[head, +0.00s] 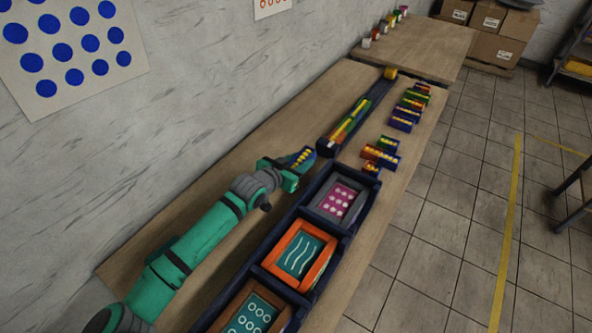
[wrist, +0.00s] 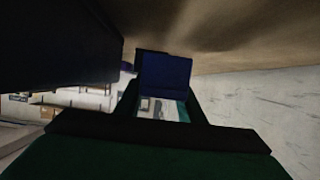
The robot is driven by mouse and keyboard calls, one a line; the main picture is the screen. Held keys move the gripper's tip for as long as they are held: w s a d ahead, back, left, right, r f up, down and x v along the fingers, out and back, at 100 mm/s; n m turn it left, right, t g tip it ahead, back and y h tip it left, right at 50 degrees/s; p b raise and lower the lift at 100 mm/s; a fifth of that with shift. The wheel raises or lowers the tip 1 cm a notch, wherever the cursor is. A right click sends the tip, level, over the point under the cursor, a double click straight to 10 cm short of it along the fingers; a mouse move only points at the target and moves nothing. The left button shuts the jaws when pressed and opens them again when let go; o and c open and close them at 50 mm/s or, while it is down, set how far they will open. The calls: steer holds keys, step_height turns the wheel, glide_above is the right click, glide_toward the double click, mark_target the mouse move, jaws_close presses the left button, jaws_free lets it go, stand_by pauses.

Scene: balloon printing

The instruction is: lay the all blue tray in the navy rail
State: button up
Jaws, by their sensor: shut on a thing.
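My gripper (head: 292,166) is shut on a blue tray (head: 303,155) with yellow pieces on top. The tray is tilted and held just left of the near end of the navy rail (head: 326,146). I cannot tell whether they touch. The rail runs away along the table and has a green, yellow and orange row (head: 350,122) lying in it; its far part looks empty. In the wrist view the tray's plain blue face (wrist: 165,80) shows between my fingers, with its yellow pieces hidden.
Several coloured trays (head: 405,113) lie right of the rail. A navy rack (head: 265,266) with framed screens stands close to my gripper's right. A large dark shape (wrist: 55,45) fills the wrist view's upper left. The wall is left; bare table (head: 290,118) lies between.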

steer(key=shift+w+a+f, duration=0.1)
steer(key=shift+a+f, duration=0.2)
steer(key=shift+f, duration=0.05)
steer(key=shift+a+f, duration=0.15)
steer(key=shift+f, duration=0.75)
steer(key=shift+a+f, duration=0.1)
steer(key=shift+f, duration=0.8)
steer(key=shift+f, duration=0.15)
steer(key=o, duration=1.1)
